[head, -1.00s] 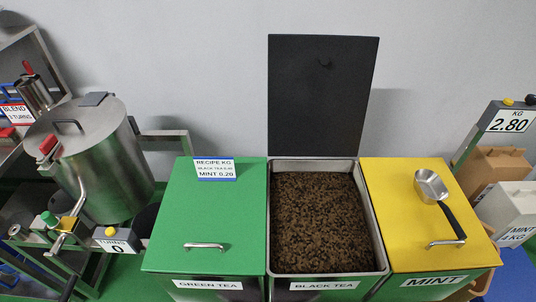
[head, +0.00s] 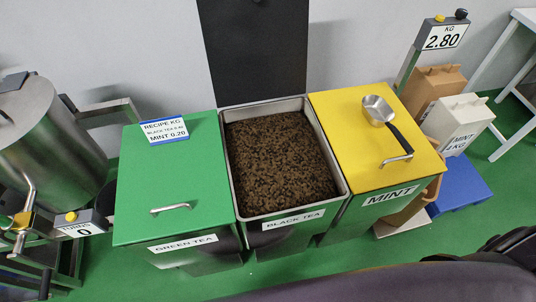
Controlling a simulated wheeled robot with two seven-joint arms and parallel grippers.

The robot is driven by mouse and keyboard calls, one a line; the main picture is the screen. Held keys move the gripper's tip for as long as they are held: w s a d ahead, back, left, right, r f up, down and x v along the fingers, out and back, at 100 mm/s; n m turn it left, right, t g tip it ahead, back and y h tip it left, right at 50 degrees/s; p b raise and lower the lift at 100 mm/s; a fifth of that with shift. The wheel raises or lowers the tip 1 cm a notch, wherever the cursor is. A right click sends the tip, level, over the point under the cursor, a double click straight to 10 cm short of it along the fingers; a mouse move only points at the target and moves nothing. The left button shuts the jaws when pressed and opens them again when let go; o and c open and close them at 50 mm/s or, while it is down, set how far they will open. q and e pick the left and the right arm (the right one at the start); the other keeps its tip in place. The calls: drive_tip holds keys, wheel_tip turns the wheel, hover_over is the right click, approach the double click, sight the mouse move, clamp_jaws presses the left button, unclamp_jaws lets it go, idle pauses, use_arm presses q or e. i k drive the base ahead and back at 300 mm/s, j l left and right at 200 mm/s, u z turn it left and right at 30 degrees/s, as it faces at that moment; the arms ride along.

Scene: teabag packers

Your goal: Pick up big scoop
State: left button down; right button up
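A metal scoop (head: 378,110) with a black handle lies on the closed yellow lid (head: 345,130) of the mint bin. Its bowl points to the back and its handle runs forward and right, close to the lid's metal handle (head: 397,159). It is the only scoop I can make out. Neither of my grippers can be made out in the head view. Dark parts of my own body fill the bottom right corner.
The black tea bin (head: 343,185) stands open, full of tea, its dark lid (head: 253,50) raised. The green tea bin (head: 165,180) is shut. A blender drum (head: 45,130) stands left. A 2.80 kg scale display (head: 444,36), bags and a blue platform (head: 462,185) are right.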

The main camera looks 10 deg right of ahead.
sight(379, 113)
drive_tip(key=z, duration=1.35)
